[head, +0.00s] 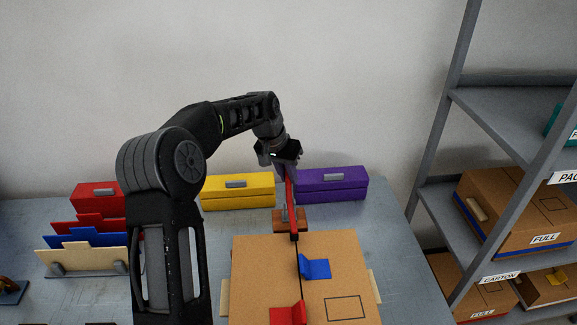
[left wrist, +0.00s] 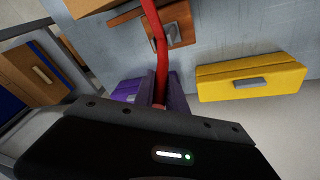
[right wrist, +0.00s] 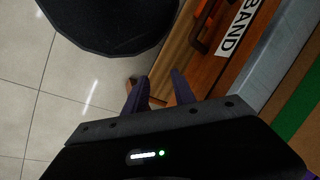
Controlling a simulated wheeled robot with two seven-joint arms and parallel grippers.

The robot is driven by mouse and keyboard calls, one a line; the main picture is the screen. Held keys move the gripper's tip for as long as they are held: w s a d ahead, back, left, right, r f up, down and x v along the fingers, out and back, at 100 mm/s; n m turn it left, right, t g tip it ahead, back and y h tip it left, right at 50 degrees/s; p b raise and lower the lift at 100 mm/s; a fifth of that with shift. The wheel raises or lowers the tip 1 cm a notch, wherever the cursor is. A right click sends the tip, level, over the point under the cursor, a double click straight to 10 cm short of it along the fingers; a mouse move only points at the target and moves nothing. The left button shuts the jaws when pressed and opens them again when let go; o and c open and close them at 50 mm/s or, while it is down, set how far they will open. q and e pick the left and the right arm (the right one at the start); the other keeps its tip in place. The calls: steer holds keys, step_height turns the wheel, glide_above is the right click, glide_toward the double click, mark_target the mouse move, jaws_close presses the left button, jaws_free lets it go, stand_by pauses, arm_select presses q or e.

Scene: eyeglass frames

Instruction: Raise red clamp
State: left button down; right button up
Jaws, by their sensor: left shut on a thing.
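The red clamp is a long red lever (head: 290,192) on a brown base (head: 278,222) with a grey metal bracket, at the back edge of a cardboard carton (head: 255,262). The lever stands up, leaning slightly. My left gripper (head: 287,168) is shut on its upper end. In the left wrist view the red lever (left wrist: 158,45) runs down between the fingers of my left gripper (left wrist: 160,92), and the brown base (left wrist: 180,25) lies beyond. My right gripper (right wrist: 158,90) shows only in the right wrist view, with its fingers apart and nothing between them.
A red box (head: 95,193), a yellow box (head: 237,192) and a purple box (head: 332,186) line the table's back. A file rack (head: 85,258) stands at left. A grey shelf (head: 500,105) with cartons is at right. A wooden box labelled BAND (right wrist: 205,60) is near my right gripper.

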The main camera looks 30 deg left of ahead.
arm_select(q)
steer(key=shift+w+a+f+g+h+p, duration=0.45)
steer(key=shift+w+g+h, duration=0.3)
steer(key=shift+g, duration=0.35)
arm_select(e)
steer(key=shift+a+v, duration=0.25)
steer(key=shift+v, duration=0.9)
arm_select(q)
steer(key=shift+s, duration=0.1)
